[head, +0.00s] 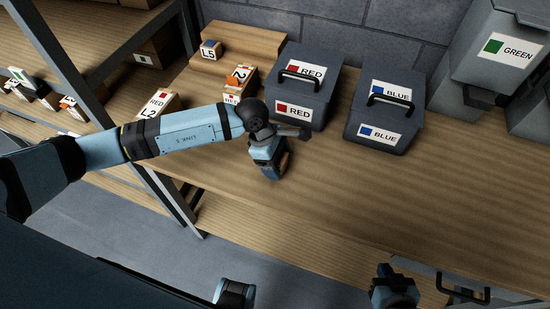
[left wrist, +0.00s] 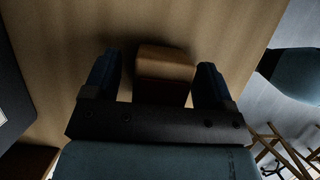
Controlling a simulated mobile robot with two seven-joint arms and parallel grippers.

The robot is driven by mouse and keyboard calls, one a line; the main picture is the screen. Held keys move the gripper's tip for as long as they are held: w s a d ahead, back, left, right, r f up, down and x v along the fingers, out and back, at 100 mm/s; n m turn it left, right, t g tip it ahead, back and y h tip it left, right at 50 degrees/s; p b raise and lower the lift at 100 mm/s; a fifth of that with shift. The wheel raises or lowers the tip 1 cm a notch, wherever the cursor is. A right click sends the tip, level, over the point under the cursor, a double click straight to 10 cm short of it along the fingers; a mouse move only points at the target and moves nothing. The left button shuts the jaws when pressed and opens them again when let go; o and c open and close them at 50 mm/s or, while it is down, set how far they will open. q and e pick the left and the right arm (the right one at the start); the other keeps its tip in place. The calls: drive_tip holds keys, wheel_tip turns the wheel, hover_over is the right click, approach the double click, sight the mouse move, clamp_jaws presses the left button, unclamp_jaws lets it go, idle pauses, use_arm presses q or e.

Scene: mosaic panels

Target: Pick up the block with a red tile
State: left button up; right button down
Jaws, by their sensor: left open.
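My left gripper (head: 272,172) points down at the table, in front of the red-labelled bin. In the left wrist view, its open fingers (left wrist: 158,80) stand on either side of a wooden block (left wrist: 166,62). No tile can be made out on that block, and my gripper mostly hides it in the head view. A block marked L2 with a red tile (head: 157,104) stands to the left, behind my arm. My right gripper (head: 394,288) is at the bottom right of the head view, too dark to read its fingers.
A red-labelled bin (head: 322,80) and a blue-labelled bin (head: 396,98) stand behind my left gripper. A green-labelled bin (head: 473,72) is at the far right. A block with an orange tile (head: 239,75) and a block marked L5 (head: 210,49) are at the back left. The table front is clear.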

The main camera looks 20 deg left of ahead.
use_arm(q)
drive_tip(key=c, duration=1)
